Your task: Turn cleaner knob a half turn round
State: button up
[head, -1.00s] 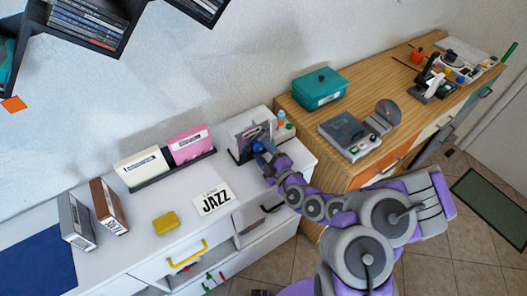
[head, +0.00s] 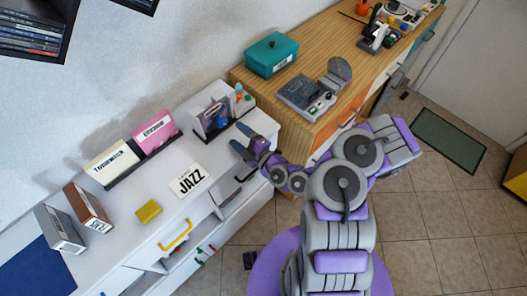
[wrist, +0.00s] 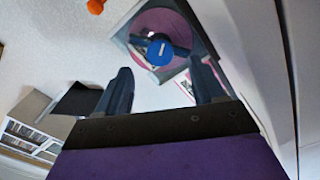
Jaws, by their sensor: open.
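The knob also shows small and blue in the head view (head: 222,122). My gripper (head: 240,138) is open and empty, in front of the cleaner and apart from it. In the wrist view its two dark fingers (wrist: 161,72) point toward the knob, one to each side, without visible contact.
A teal box (head: 271,54) and a grey player (head: 306,97) sit on the wooden cabinet at right. A drawer with a yellow handle (head: 176,236) is partly open.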

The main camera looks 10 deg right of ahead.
jog(key=p+v, duration=0.4)
jog(key=v, duration=0.7)
jog(key=shift+d, duration=0.2)
jog(key=shift+f, duration=0.1)
